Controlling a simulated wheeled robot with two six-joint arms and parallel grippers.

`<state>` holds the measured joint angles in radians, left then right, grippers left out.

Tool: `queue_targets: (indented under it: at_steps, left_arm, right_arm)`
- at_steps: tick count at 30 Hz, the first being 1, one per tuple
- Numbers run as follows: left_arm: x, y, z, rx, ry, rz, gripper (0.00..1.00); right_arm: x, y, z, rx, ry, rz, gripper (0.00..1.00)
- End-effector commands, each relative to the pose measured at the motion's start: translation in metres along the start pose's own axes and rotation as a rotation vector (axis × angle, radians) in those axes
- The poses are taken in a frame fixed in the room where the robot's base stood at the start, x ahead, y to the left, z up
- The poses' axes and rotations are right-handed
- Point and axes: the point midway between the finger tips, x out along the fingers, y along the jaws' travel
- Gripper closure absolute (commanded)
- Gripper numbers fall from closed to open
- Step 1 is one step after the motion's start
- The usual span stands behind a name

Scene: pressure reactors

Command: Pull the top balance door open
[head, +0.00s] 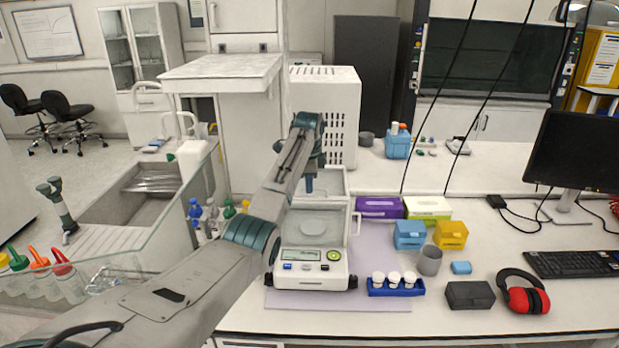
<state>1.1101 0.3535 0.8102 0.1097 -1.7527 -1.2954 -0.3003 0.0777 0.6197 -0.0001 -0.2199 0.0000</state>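The white balance (312,281) stands on a pale mat on the bench, with a display and buttons on its front. Its glass draft shield rises behind the front panel, around a round pan (313,228). A small handle (356,223) shows on the shield's right side. The top door is partly hidden by my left arm, so I cannot tell how far it is open. My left gripper (309,186) points down at the top of the shield. Its fingers are small and partly hidden; I cannot tell whether they touch the door. My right gripper is out of view.
Right of the balance are a blue rack (396,286) with white-capped vials, a grey cup (430,261), and blue and yellow boxes. Purple (379,207) and green boxes stand behind. A white vented cabinet (337,112) rises behind the balance. A sink (150,192) lies to the left.

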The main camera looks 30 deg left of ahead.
Motion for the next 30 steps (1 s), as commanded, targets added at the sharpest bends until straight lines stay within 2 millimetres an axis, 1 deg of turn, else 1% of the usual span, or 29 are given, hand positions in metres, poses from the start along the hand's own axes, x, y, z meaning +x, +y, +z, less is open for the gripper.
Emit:
queue_targets:
  at_steps: [1, 4, 11, 12, 14, 16, 17, 25, 30]
  left_arm:
    - [0.0025, -0.0001, -0.0001, 0.000, 0.000, 0.000, 0.69]
    - [0.0075, 0.0003, -0.0001, 0.000, 0.000, 0.001, 0.69]
    - [0.0089, 0.0004, -0.0001, 0.000, 0.000, 0.000, 0.69]
    - [0.0088, 0.0003, -0.0001, 0.000, 0.000, 0.000, 0.73]
    - [0.0087, 0.0003, -0.0001, 0.000, 0.000, 0.000, 0.85]
    - [0.0086, 0.0003, -0.0001, 0.000, 0.000, -0.001, 0.98]
    - [0.0085, 0.0003, -0.0001, 0.000, 0.000, -0.001, 1.00]
    - [0.0084, -0.0006, -0.0002, -0.001, 0.000, -0.001, 1.00]
    - [0.0103, -0.0082, -0.0002, -0.002, 0.000, -0.002, 1.00]
  right_arm:
    - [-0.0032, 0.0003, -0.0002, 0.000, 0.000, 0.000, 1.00]
    - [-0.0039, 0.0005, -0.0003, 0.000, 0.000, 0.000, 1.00]
    - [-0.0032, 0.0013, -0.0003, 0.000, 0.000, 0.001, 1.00]
    - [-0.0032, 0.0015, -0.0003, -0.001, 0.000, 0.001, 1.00]
    - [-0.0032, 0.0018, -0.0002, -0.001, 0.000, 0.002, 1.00]
    - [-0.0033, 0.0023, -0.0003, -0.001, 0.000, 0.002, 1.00]
    - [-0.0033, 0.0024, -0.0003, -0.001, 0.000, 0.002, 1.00]
    - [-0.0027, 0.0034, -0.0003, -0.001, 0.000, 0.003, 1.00]
    - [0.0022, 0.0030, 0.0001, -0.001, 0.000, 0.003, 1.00]
